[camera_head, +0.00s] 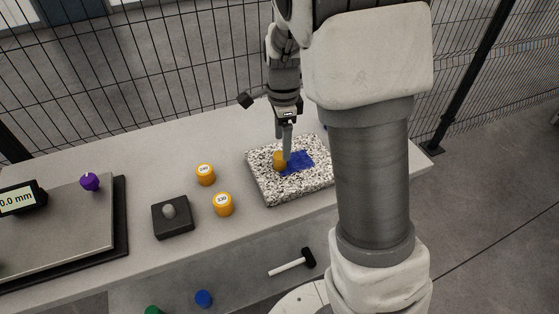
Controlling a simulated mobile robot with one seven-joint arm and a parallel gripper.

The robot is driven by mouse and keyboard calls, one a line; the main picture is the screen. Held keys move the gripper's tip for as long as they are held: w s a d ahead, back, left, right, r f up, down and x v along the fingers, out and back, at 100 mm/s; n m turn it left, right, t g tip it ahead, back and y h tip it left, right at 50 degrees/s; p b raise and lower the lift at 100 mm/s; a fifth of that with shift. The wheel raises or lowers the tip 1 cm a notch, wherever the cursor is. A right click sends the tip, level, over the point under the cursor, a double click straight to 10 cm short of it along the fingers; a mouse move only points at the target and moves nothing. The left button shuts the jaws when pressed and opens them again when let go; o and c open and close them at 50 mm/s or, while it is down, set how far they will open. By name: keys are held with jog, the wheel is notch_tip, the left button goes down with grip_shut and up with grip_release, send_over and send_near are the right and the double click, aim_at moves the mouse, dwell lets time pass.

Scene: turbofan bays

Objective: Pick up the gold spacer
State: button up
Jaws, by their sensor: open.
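A gold spacer (280,161), a small yellow-gold piece, sits on the speckled granite block (263,183), at the left edge of the blue patch (301,161). My gripper (286,153) reaches down from above right at the spacer. Its fingers overlap the spacer's right side in the picture, and I cannot tell whether they touch it. The jaws are open.
A dark block with a grey knob (172,216) stands left of the cylinders. A flat plate (60,235) with a purple knob (90,182) and a display (20,198) is at far left. A hammer (292,263) lies below. Wire fencing (150,80) runs behind the bench.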

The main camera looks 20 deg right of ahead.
aim_at(281, 155)
jog(key=f, duration=0.6)
jog(key=shift+w+a+f, duration=0.1)
jog(key=shift+w+f, duration=0.15)
jog(key=shift+w, duration=0.05)
grip_shut()
